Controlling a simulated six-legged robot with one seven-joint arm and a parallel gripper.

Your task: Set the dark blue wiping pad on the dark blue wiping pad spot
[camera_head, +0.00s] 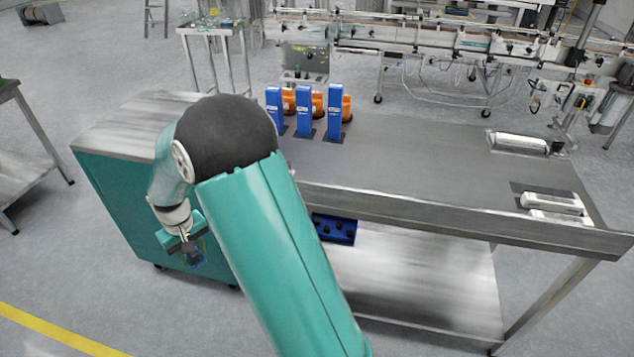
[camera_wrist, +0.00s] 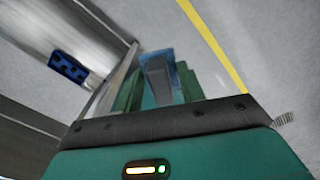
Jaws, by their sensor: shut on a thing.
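My gripper (camera_head: 190,256) hangs low in front of the teal cabinet at left, below the worktop's height. In the wrist view its two green fingers (camera_wrist: 158,88) are shut on a blue piece with a greyish face, seemingly the dark blue wiping pad (camera_wrist: 158,68). In the head view the pad is a small dark patch at the fingertips, partly hidden by the gripper. I cannot make out a dark blue wiping pad spot in either view; my arm hides part of the worktop.
The grey worktop (camera_head: 420,165) holds several blue upright holders (camera_head: 304,112) with orange items, a silver cylinder (camera_head: 518,143) and white blocks (camera_head: 552,203). A blue crate (camera_head: 335,229) sits on the lower shelf (camera_head: 410,285). The teal cabinet (camera_head: 120,210) stands at left. The worktop's middle is clear.

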